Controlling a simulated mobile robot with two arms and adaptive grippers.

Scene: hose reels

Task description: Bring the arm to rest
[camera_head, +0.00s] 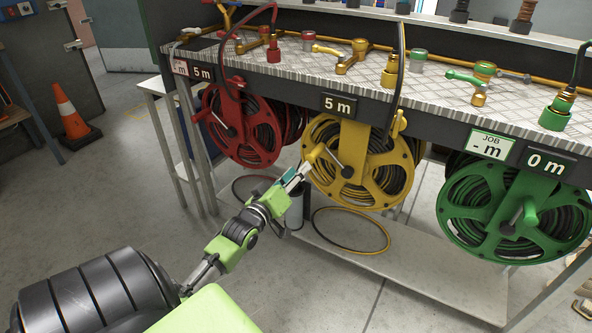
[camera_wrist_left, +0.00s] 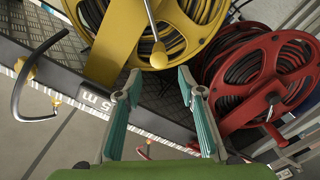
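My left gripper (camera_head: 298,176) reaches in from the lower left, in front of the yellow hose reel (camera_head: 320,130). In the left wrist view, the left gripper's two teal fingers (camera_wrist_left: 158,80) are spread apart with nothing between them. The crank handle (camera_head: 315,153) of the yellow reel is just beyond the fingertips. In the left wrist view, the crank knob (camera_wrist_left: 158,57) shows between and past the tips; I cannot tell whether they touch. My right gripper is not in view.
A red reel (camera_head: 240,125) hangs left of the yellow one and a green reel (camera_head: 515,215) right, under a metal bench (camera_head: 300,70). Below is a low shelf (camera_head: 420,262) with a hose loop (camera_head: 350,248). A traffic cone (camera_head: 70,115) stands far left.

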